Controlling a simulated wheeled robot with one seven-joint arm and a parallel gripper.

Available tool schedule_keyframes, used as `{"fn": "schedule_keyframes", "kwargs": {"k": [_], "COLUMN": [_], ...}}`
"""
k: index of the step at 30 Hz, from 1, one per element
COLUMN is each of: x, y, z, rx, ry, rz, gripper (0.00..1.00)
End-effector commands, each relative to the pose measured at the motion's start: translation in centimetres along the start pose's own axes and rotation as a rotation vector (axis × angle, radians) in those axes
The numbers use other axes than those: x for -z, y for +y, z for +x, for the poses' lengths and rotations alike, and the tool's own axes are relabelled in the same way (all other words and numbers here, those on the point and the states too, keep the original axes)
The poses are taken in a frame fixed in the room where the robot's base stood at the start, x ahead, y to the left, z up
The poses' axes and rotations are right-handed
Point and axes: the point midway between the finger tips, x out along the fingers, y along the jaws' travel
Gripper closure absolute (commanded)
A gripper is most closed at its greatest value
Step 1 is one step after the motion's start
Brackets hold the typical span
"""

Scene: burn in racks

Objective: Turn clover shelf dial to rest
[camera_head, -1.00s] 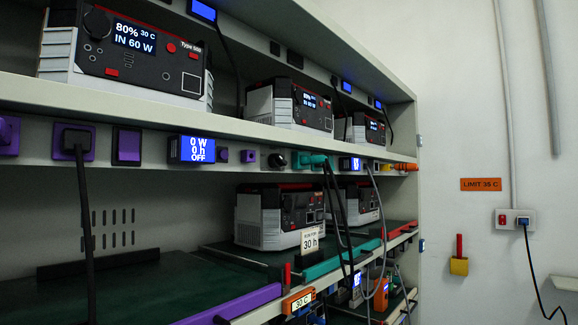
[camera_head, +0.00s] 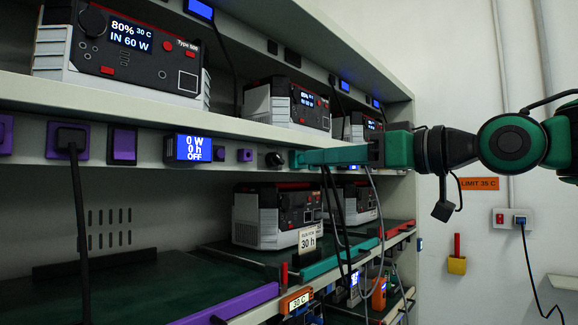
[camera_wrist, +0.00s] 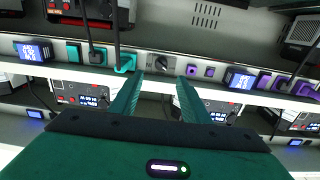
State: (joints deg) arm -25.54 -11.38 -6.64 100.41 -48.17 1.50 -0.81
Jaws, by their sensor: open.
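A small black dial (camera_head: 275,159) sits on the grey front rail of the shelf, between purple fittings on the left and teal fittings on the right. It also shows in the wrist view as a dark knob on a light plate (camera_wrist: 161,62). Its pointer setting is too small to read. My green gripper (camera_head: 297,158) reaches in from the right along the rail, its tips close to the dial. In the wrist view my gripper (camera_wrist: 160,77) is open and empty, with the dial just beyond and between the fingertips. I cannot tell whether a finger touches it.
A lit meter (camera_head: 193,148) reading 0 W, 0 h, OFF is on the rail left of the dial. A purple socket with a black plug (camera_head: 70,138) is farther left. Cables (camera_head: 335,210) hang below my gripper. Power units (camera_head: 285,107) stand on the shelf above.

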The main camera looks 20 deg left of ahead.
Motion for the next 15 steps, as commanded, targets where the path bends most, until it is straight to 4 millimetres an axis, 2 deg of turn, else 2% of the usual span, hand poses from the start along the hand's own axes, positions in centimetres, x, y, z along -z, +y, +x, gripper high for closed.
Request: {"fn": "schedule_keyframes", "kwargs": {"k": [5,15], "x": [0.2,0.1], "y": [-0.4,-0.3], "z": [1.7,7.6], "rx": [0.012,0.009], "ry": [0.005,0.003], "rz": [-0.002,-0.001], "gripper": [0.57,0.57]}}
